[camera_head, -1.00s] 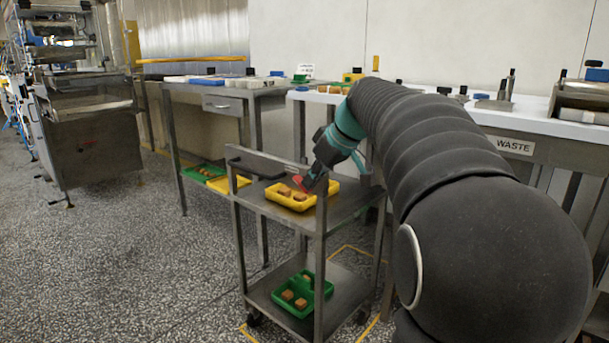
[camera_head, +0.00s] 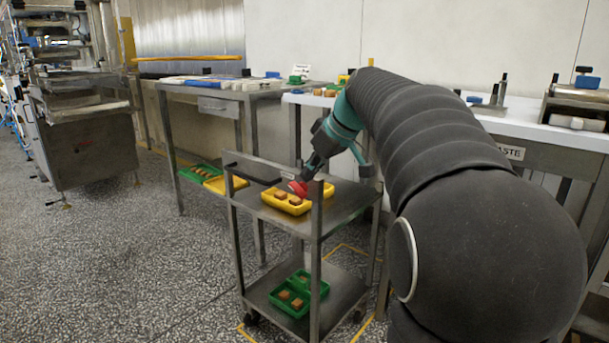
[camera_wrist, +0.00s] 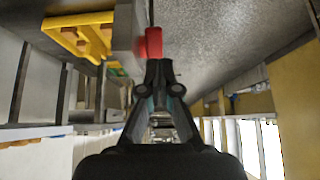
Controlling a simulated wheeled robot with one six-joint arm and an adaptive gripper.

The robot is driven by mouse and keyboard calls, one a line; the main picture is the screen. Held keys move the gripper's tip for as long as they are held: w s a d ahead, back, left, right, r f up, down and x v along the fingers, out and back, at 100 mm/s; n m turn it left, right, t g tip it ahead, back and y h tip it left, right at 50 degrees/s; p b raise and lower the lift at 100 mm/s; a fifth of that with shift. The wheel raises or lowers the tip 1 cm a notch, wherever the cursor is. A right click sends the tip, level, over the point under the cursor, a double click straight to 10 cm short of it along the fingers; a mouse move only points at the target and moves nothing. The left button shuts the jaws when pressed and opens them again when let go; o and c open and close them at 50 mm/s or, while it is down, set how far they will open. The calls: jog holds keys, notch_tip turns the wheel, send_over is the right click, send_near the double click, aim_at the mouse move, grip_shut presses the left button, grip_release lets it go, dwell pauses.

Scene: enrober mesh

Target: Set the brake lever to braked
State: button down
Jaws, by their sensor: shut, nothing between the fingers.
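The brake lever appears to be the small red piece (camera_head: 298,188) at the top of the grey steel cart (camera_head: 345,207), beside the yellow tray. In the wrist view the red piece (camera_wrist: 153,42) stands at the cart's edge, just beyond my fingertips. My gripper (camera_head: 306,177) points down at it from above and behind; it also shows in the wrist view (camera_wrist: 160,66), with its fingers together and nothing between them. The tips are at or very close to the red piece; I cannot tell whether they touch. The lever's pivot and any markings are hidden or too small.
A yellow tray (camera_head: 325,190) with brown pieces lies on the cart's top shelf, and a green tray (camera_head: 278,297) on its lower shelf. A steel table (camera_head: 205,90) stands behind left, a white-topped bench (camera_head: 525,125) at right. The speckled floor (camera_head: 130,270) at left is clear.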

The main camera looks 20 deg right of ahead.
jog(key=s+d+r, duration=0.4)
jog(key=s, duration=0.3)
jog(key=shift+s+d+r, duration=0.2)
jog(key=shift+s, duration=0.15)
jog(key=s+f+m+g+h+p, duration=0.1)
jog(key=s+f+m, duration=0.25)
jog(key=f, duration=0.25)
jog(key=s+f+m+h, duration=0.2)
jog(key=s+f+m, duration=0.1)
jog(key=f+m, duration=0.2)
jog(key=s+a+f+n+p, duration=0.1)
jog(key=s+a+f+p, duration=0.1)
jog(key=s+a, duration=0.5)
jog(key=s+a+f+n+p, duration=0.1)
jog(key=s+a+f+p, duration=0.1)
jog(key=s+a, duration=0.5)
jog(key=shift+s+a+f+n+p, duration=0.35)
jog(key=shift+a+p, duration=0.05)
